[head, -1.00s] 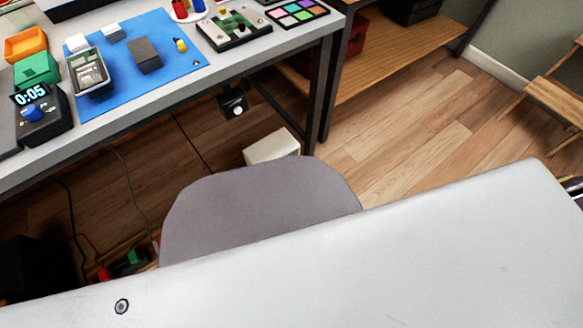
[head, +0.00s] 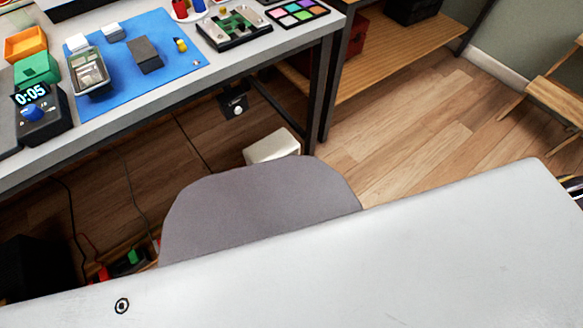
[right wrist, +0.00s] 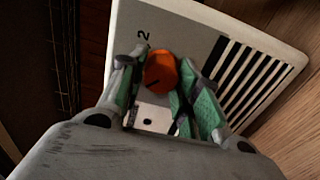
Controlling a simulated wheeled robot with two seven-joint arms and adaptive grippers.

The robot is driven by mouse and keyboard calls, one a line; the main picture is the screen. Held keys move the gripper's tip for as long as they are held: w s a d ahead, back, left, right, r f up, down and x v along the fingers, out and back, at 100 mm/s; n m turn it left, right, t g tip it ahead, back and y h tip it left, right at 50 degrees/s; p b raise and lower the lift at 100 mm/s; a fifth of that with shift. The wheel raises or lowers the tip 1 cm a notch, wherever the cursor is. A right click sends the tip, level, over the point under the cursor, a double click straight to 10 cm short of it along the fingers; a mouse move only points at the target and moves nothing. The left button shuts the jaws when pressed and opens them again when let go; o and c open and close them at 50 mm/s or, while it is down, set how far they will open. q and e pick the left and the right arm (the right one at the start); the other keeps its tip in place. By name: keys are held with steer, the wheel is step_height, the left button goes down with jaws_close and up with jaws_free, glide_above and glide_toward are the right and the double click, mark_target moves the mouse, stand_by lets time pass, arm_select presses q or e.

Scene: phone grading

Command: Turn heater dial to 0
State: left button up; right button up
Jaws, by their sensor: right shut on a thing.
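The heater (right wrist: 195,32) is a white panel with dark slots, seen tilted in the right wrist view. Its orange round dial (right wrist: 160,68) has a dark mark toward its lower edge. A printed "2" shows above and left of the dial; other numbers are hidden or unreadable. My right gripper (right wrist: 162,82), with green-padded fingers, is shut on the dial, one finger on each side. In the head view a white box (head: 272,146) on the floor beyond the grey chair back may be the heater. My left gripper is not in view.
The workbench (head: 230,57) holds a blue mat (head: 130,75), a timer (head: 40,110) reading 0:05, and orange and green bins. A grey chair back (head: 260,205) and a large white surface (head: 330,265) fill the foreground. Cables hang below the bench. Wooden floor is open at right.

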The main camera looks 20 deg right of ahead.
steer(key=o, duration=0.8)
steer(key=shift+a, duration=0.1)
steer(key=shift+o, duration=1)
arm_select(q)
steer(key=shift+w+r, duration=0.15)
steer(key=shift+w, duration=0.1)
arm_select(e)
steer(key=shift+r, duration=0.15)
